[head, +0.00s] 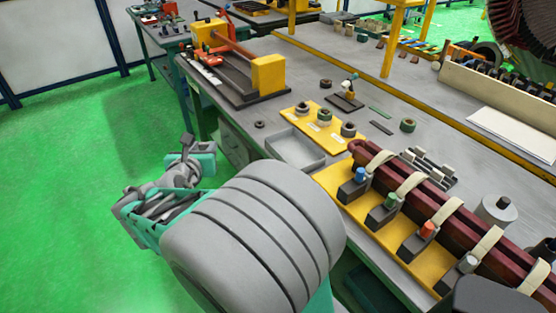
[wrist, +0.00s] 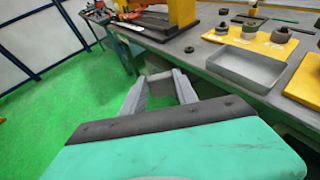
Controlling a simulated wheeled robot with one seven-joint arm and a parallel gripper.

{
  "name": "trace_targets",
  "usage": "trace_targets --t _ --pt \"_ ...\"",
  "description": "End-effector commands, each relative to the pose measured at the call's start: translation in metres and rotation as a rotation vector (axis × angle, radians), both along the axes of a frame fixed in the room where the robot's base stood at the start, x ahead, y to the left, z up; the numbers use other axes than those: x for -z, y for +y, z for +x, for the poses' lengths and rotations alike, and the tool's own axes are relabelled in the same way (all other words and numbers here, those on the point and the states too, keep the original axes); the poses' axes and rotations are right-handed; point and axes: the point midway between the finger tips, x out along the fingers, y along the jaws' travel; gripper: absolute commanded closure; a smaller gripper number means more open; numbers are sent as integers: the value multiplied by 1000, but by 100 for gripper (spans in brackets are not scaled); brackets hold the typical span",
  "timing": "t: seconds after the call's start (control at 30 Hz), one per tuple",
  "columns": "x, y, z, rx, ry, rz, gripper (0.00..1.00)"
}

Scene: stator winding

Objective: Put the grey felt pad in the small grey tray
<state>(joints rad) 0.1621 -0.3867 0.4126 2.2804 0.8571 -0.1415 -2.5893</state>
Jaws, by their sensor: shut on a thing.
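The small grey tray (head: 297,163) lies near the table's front edge and looks empty. It also shows at the right of the wrist view (wrist: 246,82). My gripper (head: 188,143) is off the table's front edge, over the green floor, to the left of the tray. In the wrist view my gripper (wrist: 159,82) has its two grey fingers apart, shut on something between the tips. The held thing is grey and hard to tell from the fingers; I take it for the grey felt pad. I see no such pad on the table or in the tray.
A yellow board (head: 316,124) with several coils lies behind the tray. A yellow-ended fixture (head: 266,75) stands at the back left. A yellow rack (head: 415,246) with coloured connectors is at the right. A dark ring (head: 259,124) lies near the tray, with some bare table around it.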

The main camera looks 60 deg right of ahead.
Motion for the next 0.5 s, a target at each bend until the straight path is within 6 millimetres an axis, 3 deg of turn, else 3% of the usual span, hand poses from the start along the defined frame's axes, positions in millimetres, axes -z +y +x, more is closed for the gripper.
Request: trace_targets --t 0.03,0.1,0.2,0.33,0.4,0.5 --pt "3 -28 -27 91 -5 -1 100" --pt "1 -60 -65 208 -7 1 100" --pt "-1 -95 -120 361 -8 5 100" --pt "-5 -121 -177 509 -11 11 100" --pt "-6 -127 -197 558 -13 13 100" --pt "-7 -133 -212 598 -12 15 100"
